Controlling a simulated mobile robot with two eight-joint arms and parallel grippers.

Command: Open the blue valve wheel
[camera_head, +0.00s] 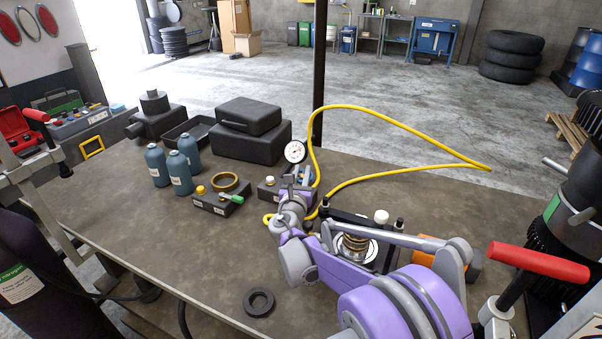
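A small blue part (308,173), which looks like the blue valve wheel, shows just below the round white gauge (295,151) on the table. My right gripper (297,180) is right in front of it, its fingertips overlapping the blue part in the picture. The gripper hides most of the part, so I cannot tell whether they touch or whether the fingers are open or shut. A dark block (268,190) with a pale knob stands just left of the gripper. My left gripper is out of view.
A yellow hose (400,116) loops from beside the gauge over the right side. Teal bottles (181,172), a dark case (245,130) and a black ring (258,302) stand on the table (150,235). Its front left is clear.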

